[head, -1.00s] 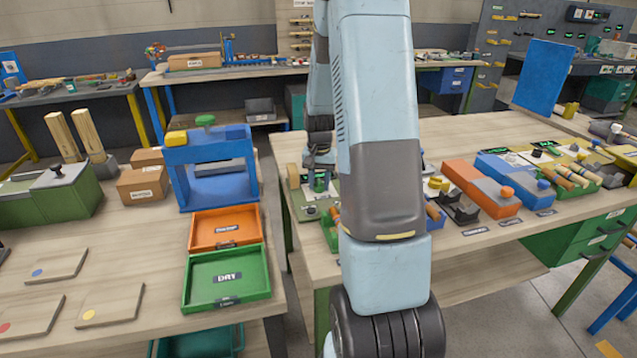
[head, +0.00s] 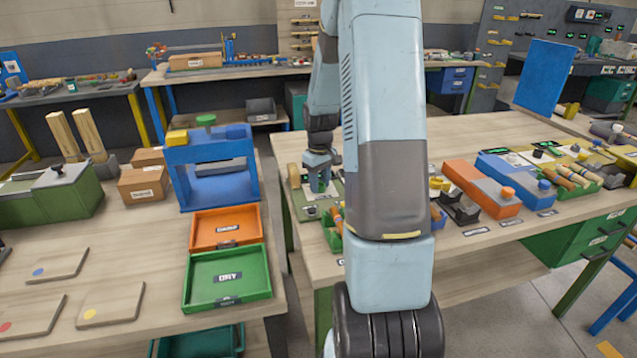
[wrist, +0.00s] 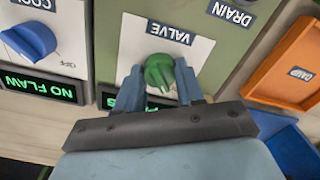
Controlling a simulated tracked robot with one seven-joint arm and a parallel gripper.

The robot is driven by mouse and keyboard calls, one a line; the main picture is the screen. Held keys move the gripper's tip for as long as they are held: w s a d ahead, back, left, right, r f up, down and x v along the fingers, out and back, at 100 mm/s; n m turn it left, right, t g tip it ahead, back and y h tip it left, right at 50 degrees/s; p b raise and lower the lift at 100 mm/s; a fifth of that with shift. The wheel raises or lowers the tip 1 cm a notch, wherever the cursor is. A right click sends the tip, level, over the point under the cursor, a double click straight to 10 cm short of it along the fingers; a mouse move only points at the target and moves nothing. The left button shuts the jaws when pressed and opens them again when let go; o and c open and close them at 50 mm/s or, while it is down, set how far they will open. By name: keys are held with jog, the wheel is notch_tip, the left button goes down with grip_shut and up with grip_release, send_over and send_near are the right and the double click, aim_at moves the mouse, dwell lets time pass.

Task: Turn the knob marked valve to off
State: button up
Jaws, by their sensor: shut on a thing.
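The green knob (wrist: 159,72) sits on a white plate (wrist: 140,42) marked VALVE, on a green-grey panel. The wrist view shows the label upside down. My gripper (wrist: 160,76) has one finger on each side of the knob and is shut on it. The fingers and palm hide the lower part of the plate and most of the dark display below it. The knob's pointer and off mark cannot be made out. In the head view my gripper (head: 319,183) is at the left end of the right-hand bench, small and partly behind my arm.
A DRAIN label (wrist: 232,12) is at upper right.

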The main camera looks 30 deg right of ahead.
jog(key=shift+w+r+n, duration=0.1)
jog(key=shift+w+n, duration=0.1)
jog(key=shift+n, duration=0.4)
jog(key=o, duration=1)
jog(key=shift+s, duration=0.15)
jog(key=shift+o, duration=0.2)
notch_tip(320, 180, up, 14)
jog(key=shift+f, duration=0.2)
jog(key=s+a+r+m+t, duration=0.2)
jog(key=s+a+r+t, duration=0.1)
jog(key=s+a+r, duration=0.85)
jog(key=s+a+r+t, duration=0.1)
jog(key=s+a, duration=0.2)
jog(key=s, duration=0.4)
jog(key=s+a+m+t, duration=0.1)
jog(key=s+a, duration=0.3)
jog(key=s, duration=0.3)
jog(key=shift+s+a+r+t, duration=0.15)
jog(key=shift+a+r+t, duration=0.1)
jog(key=shift+r+t, duration=0.1)
